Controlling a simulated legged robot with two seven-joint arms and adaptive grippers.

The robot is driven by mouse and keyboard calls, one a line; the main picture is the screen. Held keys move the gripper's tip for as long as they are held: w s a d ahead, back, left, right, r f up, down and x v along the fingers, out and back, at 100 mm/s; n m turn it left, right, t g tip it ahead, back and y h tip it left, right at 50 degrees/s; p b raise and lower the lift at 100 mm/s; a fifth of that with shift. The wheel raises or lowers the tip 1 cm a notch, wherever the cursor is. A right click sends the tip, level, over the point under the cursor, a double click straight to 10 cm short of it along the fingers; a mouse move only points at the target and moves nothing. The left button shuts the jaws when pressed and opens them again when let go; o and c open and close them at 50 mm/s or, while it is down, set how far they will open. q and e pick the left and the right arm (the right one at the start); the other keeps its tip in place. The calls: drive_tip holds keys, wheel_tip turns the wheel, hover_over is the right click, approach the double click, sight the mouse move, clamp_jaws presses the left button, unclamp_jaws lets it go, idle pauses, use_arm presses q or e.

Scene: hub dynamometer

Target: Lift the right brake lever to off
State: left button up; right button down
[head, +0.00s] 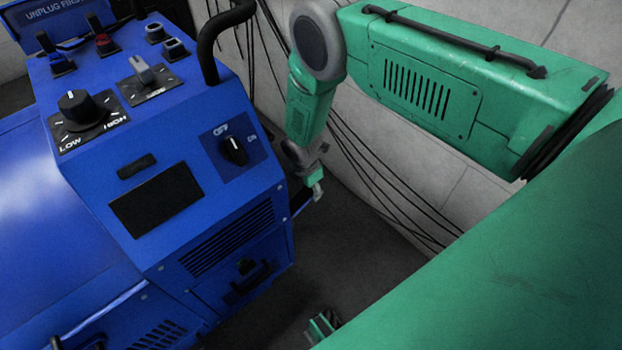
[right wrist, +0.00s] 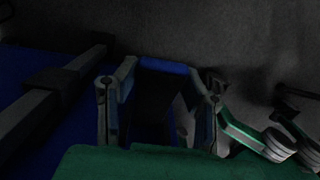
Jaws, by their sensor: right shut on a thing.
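The blue dynamometer machine (head: 190,215) fills the left of the head view. My right gripper (head: 316,186) is low beside the machine's right side, at the end of my green arm. A thin grey bar, which looks like the right brake lever (head: 303,202), sticks out there and meets the gripper. Its far end and pivot are hidden. In the right wrist view, the two fingers of my right gripper (right wrist: 160,92) stand on either side of a dark, blue-edged shape. That view is too dark to show the grip clearly.
The machine's top panel has a LOW-HIGH knob (head: 72,105), switches and a grey selector (head: 141,70). A black curved handle (head: 207,50) rises behind it. Cables hang along the pale wall (head: 400,150). Dark floor (head: 345,265) lies open right of the machine.

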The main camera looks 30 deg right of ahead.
sight(304, 194)
drive_tip(key=shift+w+a+r, duration=0.15)
drive_tip(key=shift+a+r, duration=0.2)
drive_tip(key=shift+a, duration=0.35)
drive_tip(key=shift+d, duration=0.15)
drive_tip(key=c, duration=1.1)
unclamp_jaws()
drive_tip(key=shift+o, duration=0.7)
wheel_tip(304, 194, up, 12)
drive_tip(key=a, duration=0.1)
drive_tip(key=shift+s+a, duration=0.2)
